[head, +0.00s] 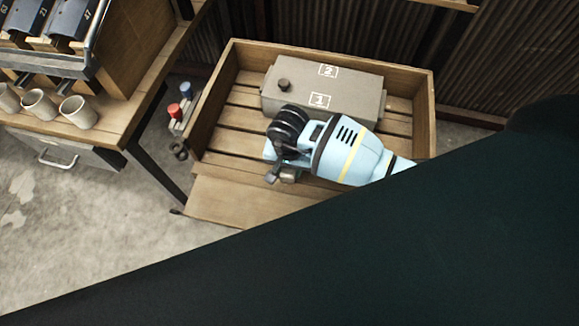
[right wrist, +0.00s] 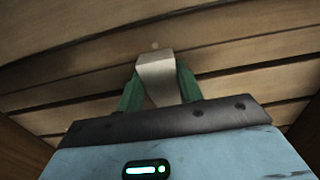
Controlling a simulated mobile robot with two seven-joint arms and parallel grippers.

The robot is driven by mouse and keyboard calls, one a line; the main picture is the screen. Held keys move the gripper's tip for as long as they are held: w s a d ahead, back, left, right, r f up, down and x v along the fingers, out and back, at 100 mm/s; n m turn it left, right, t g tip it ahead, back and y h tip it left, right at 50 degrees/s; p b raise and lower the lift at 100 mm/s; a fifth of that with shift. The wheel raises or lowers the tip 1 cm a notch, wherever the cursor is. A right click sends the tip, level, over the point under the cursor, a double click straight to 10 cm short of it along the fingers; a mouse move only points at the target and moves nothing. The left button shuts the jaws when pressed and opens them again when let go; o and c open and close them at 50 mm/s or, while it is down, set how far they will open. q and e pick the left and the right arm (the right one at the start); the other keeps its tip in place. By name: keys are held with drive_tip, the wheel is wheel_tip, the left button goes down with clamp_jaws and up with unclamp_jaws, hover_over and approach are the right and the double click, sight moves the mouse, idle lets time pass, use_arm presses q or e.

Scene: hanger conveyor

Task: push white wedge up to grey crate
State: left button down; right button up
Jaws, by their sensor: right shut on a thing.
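The white wedge (right wrist: 157,74) shows in the right wrist view between the two green fingers of my right gripper (right wrist: 159,88). The fingers are shut on it, over wooden slats. In the head view my right gripper (head: 283,172) is low inside the wooden bin, near its front side. The wedge is small there and mostly covered by the gripper and arm. The grey crate (head: 345,94), a closed box marked 1 and 2 with a dark knob, lies toward the back of the bin, behind my right arm. My left gripper is out of view.
The wooden bin (head: 214,100) has raised walls and a slatted floor. A wooden bench with several cups (head: 78,112) stands at the left. Red and blue capped items (head: 175,112) sit beside the bin. A large dark shape covers the lower right of the head view.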

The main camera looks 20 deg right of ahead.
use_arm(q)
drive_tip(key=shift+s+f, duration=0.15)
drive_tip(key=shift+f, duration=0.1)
use_arm(e)
drive_tip(key=shift+w+d, duration=0.3)
drive_tip(key=shift+w, duration=0.15)
use_arm(q)
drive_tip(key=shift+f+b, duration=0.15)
drive_tip(key=shift+b, duration=0.2)
use_arm(e)
drive_tip(key=shift+w+d, duration=0.2)
drive_tip(key=shift+w, duration=0.05)
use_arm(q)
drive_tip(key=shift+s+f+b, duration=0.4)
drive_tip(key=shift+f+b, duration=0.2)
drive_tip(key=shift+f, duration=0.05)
use_arm(e)
drive_tip(key=shift+w+d, duration=0.75)
drive_tip(key=shift+w, duration=0.3)
drive_tip(key=shift+w+d, duration=0.1)
drive_tip(key=shift+w, duration=0.1)
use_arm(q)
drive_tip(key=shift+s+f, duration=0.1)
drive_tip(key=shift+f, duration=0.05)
